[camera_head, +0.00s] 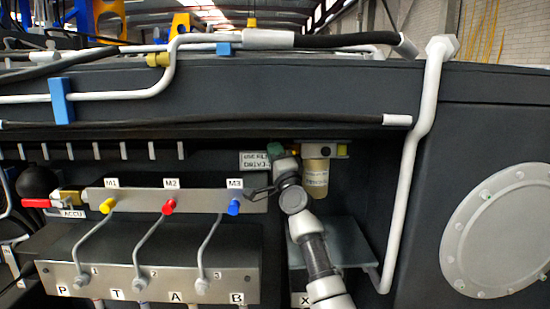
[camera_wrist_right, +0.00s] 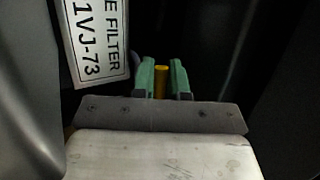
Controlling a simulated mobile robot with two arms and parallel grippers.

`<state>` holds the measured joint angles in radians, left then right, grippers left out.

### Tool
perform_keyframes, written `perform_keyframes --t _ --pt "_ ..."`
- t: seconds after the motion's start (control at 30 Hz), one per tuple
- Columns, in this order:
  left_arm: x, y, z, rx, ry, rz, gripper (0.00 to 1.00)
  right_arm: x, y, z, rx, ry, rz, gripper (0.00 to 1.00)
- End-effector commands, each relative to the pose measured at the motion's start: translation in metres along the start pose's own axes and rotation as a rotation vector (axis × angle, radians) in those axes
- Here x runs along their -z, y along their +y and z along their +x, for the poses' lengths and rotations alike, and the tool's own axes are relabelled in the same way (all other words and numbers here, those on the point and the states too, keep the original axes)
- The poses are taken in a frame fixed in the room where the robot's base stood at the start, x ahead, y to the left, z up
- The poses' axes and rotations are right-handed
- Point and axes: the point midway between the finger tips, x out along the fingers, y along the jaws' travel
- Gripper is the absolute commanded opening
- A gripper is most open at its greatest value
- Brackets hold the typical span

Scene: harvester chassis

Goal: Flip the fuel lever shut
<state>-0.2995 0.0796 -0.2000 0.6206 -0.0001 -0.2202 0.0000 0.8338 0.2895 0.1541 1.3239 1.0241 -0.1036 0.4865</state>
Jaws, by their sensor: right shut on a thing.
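The fuel lever shows in the right wrist view as a narrow yellow bar (camera_wrist_right: 160,82), upright between two green fingertips. My right gripper (camera_wrist_right: 162,80) is shut on it, one finger on each side. In the head view my right arm comes up from the bottom, and the green fingertips of my right gripper (camera_head: 274,150) are under the dark overhang, left of an amber filter bowl (camera_head: 316,178). My wrist and fingers hide most of the lever there, so I cannot tell its angle. My left gripper is not in view.
A filter label (camera_wrist_right: 97,40) is close left of the fingers. Left of my arm is a manifold plate (camera_head: 140,200) with yellow, red and blue fittings. A red-handled valve (camera_head: 36,203) is at far left. A white pipe (camera_head: 405,180) runs down on the right.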

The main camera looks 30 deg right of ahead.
Motion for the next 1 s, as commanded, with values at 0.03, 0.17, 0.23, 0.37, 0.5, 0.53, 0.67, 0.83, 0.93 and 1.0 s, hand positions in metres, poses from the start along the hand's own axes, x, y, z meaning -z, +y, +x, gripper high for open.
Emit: perform_keyframes --t 0.03,0.17,0.23,0.37,0.5,0.53,0.67,0.83,0.93,1.0 --pt "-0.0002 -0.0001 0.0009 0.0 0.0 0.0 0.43 -0.0006 0.0011 -0.0003 0.0 0.003 0.006 0.0" --pt "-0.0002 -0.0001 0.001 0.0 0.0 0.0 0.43 -0.0003 0.0006 0.0 0.002 0.007 0.012 0.0" --pt "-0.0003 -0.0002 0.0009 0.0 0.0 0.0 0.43 -0.0002 0.0005 0.0 0.002 0.008 0.013 0.0" --pt "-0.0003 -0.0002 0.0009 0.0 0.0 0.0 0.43 -0.0002 0.0004 0.0 0.002 0.008 0.013 0.0" --pt "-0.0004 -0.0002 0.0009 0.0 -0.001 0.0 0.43 -0.0002 0.0003 0.0001 0.002 0.008 0.013 0.21" --pt "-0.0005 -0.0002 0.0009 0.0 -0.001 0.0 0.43 -0.0002 0.0003 0.0001 0.002 0.008 0.013 0.26" --pt "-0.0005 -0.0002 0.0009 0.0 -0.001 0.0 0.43 -0.0002 0.0001 0.0001 0.003 0.007 0.012 0.38" --pt "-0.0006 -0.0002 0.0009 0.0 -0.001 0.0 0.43 -0.0001 -0.0002 0.0002 0.003 0.007 0.011 0.38" --pt "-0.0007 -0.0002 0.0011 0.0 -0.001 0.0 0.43 -0.0006 0.0 -0.0018 0.003 0.007 0.011 0.38" --pt "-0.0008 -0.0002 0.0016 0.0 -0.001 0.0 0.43 -0.0014 -0.0001 -0.0067 0.005 0.006 0.012 0.38"
